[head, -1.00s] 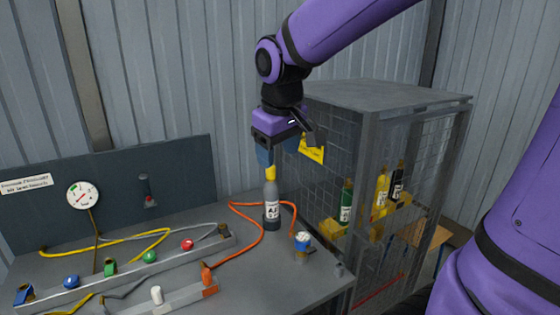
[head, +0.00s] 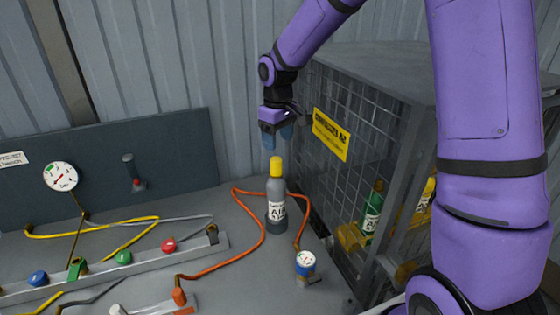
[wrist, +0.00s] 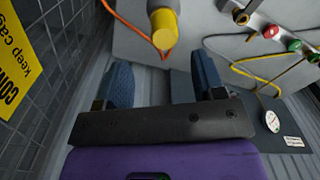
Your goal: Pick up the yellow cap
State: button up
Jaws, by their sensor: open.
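The yellow cap (head: 275,166) sits on top of a grey bottle (head: 276,205) labelled AIR, which stands upright on the bench. In the wrist view the yellow cap (wrist: 165,32) shows beyond the fingertips, roughly between their lines. My gripper (head: 279,132) is above and apart from the cap. In the wrist view its two blue fingers (wrist: 163,78) are spread apart with nothing between them.
A mesh cage (head: 330,100) with a yellow sign (head: 331,134) stands close to the right of my gripper. An orange hose (head: 245,250) curves around the bottle. A rail of coloured knobs (head: 140,268) lies left.

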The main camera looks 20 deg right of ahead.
aim_at(277, 160)
notch_tip(277, 160, down, 4)
jog(key=shift+r, duration=0.25)
jog(key=shift+s+a+f, duration=0.1)
jog(key=shift+f, duration=1.35)
jog(key=shift+s+a+f, duration=0.1)
jog(key=shift+f, duration=1.3)
jog(key=c, duration=0.9)
